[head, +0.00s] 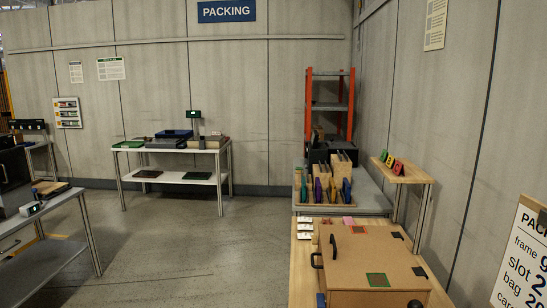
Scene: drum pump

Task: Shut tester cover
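I cannot tell for sure which thing is the tester. A brown box (350,280) with a flat top stands on the wooden bench at the bottom right. Its top bears green, red and black square patches, and black handle-like parts sit at its left edge. Its top looks closed from here; its front is cut off by the picture's bottom edge. A dark box-shaped device (14,178) stands at the left edge, partly cut off, and I cannot tell whether it has a cover. My gripper is not in view.
A wooden rack (342,175) with coloured pieces stands behind the brown box, before an orange shelf (308,110). A packing table (130,155) stands at the back wall. A grey table (60,225) is at left. The floor (190,250) between is clear.

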